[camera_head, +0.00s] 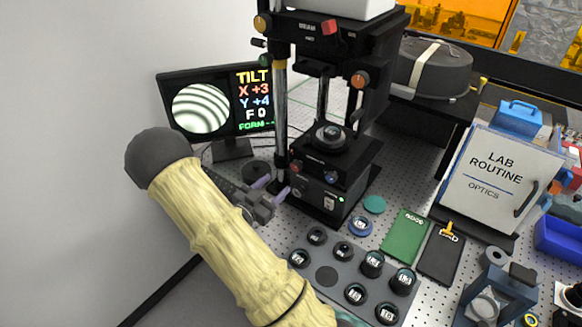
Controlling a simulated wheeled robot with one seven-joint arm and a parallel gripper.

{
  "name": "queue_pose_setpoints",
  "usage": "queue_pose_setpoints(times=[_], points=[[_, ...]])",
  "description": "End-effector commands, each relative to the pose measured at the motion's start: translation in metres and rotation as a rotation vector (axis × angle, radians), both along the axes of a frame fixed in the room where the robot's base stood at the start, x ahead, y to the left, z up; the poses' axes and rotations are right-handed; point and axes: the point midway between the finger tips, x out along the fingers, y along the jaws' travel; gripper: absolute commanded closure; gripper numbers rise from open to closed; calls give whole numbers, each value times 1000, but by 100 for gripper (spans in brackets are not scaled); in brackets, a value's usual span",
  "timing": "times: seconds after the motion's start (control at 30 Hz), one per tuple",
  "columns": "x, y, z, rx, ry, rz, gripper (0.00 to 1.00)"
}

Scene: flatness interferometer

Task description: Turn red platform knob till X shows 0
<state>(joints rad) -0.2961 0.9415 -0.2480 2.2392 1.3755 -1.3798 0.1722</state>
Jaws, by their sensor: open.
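The monitor (215,103) at the back left shows curved fringes and reads TILT, X +3, Y +4, F 0. The black interferometer (335,195) stands to its right. A small red knob (296,166) is on the front left of its platform, and a blue knob (331,178) is on the front right. My gripper (273,188) is open, with pale purple fingers pointing toward the instrument. It is below and left of the red knob and appears apart from it. Nothing shows between the fingers.
A tray (327,276) of several round optics lies in front of the instrument. Green (404,236) and black (441,255) pads lie to the right, near a LAB ROUTINE sign (490,185). The instrument's chrome column (280,115) rises close to my gripper.

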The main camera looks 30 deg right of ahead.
Motion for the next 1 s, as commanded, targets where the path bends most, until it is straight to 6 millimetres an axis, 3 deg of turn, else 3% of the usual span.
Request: queue_pose_setpoints(times=[0.43, 0.6, 0.87, 1.0], points=[[24, -72, 2, 0, 0, -2, 46], [29, -82, 1, 0, 0, 0, 46], [29, -83, 0, 1, 0, 0, 46], [29, -82, 0, 1, 0, 0, 74]])
